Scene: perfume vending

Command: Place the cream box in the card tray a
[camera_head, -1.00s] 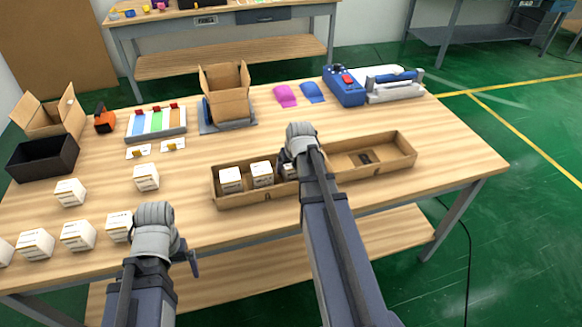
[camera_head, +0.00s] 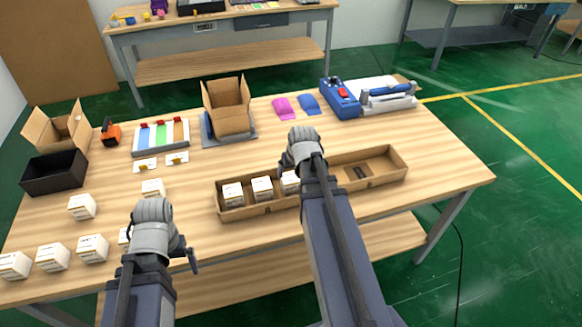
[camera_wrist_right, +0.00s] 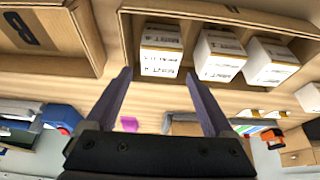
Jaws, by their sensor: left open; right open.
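Several cream-white boxes with printed labels stand loose at the table's left, one of them at the front (camera_head: 92,248). A long cardboard tray (camera_head: 245,212) holds three such boxes in a row: a left one (camera_head: 232,194), a middle one (camera_head: 262,188) and a right one (camera_head: 289,182) partly hidden by my right gripper (camera_head: 303,150). In the right wrist view, my right gripper (camera_wrist_right: 158,76) is open, its fingers spread either side of the nearest box (camera_wrist_right: 160,52), nothing clamped. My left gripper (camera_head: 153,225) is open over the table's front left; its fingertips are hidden.
A second, boxless tray section (camera_head: 395,177) with a dark mark lies to the right. Behind are an open carton (camera_head: 228,105), coloured strips (camera_head: 160,138), a blue device (camera_head: 338,98) and a black bin (camera_head: 55,173). The table's right front is clear.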

